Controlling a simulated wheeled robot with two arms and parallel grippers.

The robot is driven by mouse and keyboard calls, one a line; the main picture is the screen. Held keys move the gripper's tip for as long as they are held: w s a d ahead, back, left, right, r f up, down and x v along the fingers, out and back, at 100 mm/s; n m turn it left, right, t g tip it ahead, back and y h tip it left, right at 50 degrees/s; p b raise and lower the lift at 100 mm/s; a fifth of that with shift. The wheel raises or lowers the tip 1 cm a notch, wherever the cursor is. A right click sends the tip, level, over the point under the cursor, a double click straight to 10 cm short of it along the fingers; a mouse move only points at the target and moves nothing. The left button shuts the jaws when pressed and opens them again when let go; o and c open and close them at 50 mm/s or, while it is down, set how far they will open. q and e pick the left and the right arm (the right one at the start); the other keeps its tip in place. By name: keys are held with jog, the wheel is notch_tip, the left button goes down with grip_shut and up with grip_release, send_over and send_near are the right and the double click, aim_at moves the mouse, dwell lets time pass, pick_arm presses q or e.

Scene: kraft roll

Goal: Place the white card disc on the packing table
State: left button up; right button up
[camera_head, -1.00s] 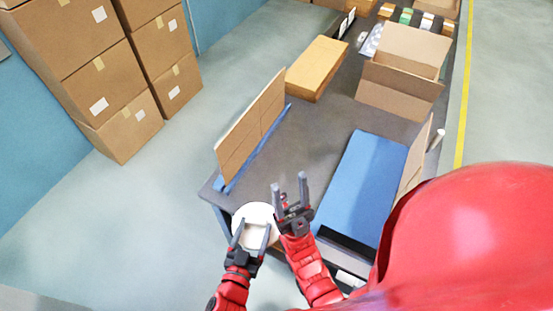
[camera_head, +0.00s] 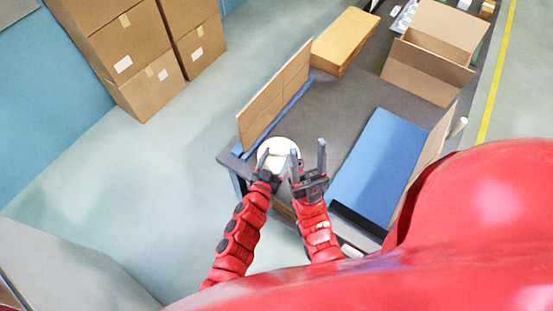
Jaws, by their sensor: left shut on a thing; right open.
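The white card disc (camera_head: 281,148) is held by my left gripper (camera_head: 275,160), which is shut on it. In the head view the disc appears over the near left corner of the dark grey packing table (camera_head: 312,112); I cannot tell whether it touches the top. My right gripper (camera_head: 309,158) is open and empty, just right of the disc, over the table's near edge.
A blue mat (camera_head: 380,160) lies to the right on the table. An upright cardboard panel (camera_head: 272,95) with a blue base stands on the left edge. A closed carton (camera_head: 344,40) and an open box (camera_head: 430,55) stand farther back. Stacked cartons (camera_head: 125,50) are on the floor at left.

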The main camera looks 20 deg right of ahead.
pick_arm(q)
jog(key=shift+d+f, duration=0.1)
jog(key=shift+f, duration=0.35)
jog(key=o, duration=1.3)
jog(key=shift+f, duration=0.1)
jog(key=shift+o, duration=0.2)
jog(key=shift+r, duration=0.25)
jog(key=b+v, duration=0.1)
jog(key=v, duration=1.1)
